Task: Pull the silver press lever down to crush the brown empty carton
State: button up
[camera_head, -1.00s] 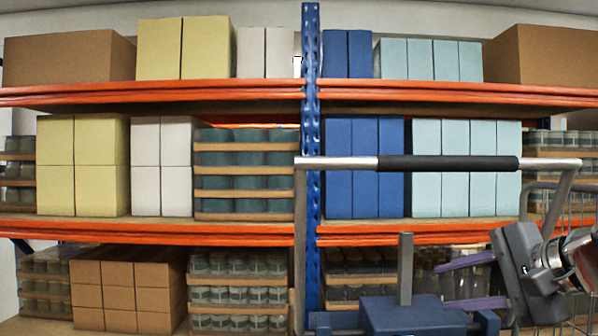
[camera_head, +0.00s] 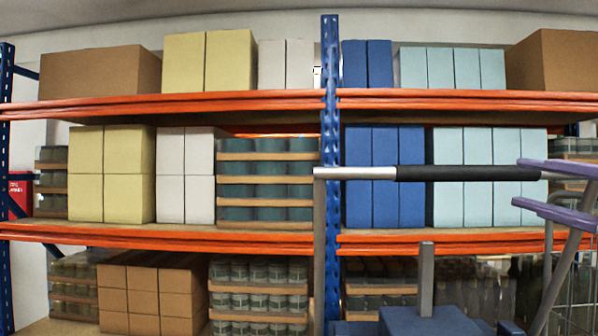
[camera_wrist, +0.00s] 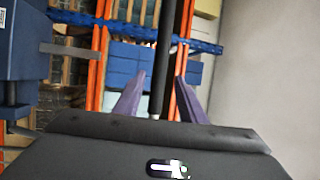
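The press lever is a silver bar with a black grip (camera_head: 465,174), held up level on side arms. Its black bar also shows in the wrist view (camera_wrist: 166,50). My gripper (camera_head: 517,183) has two purple fingers, one above and one below the bar's right part in the head view. In the wrist view my gripper (camera_wrist: 160,76) is open, with the bar seen between the fingers and gaps on both sides; contact cannot be told. The blue press block (camera_head: 430,322) with a grey post stands below the lever. The carton to crush cannot be made out in the press.
Orange-beamed shelving (camera_head: 200,232) with blue uprights stands behind, loaded with boxes and jar trays. Brown boxes (camera_head: 150,290) sit on the lower shelf at left. A wire cage (camera_head: 580,290) is at the right edge.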

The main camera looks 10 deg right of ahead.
aim_at(462, 172)
jog(key=shift+x, duration=6.9)
jog(key=shift+d, duration=0.1)
jog(key=shift+c, duration=0.3)
grip_shut()
jog(key=shift+f, duration=0.15)
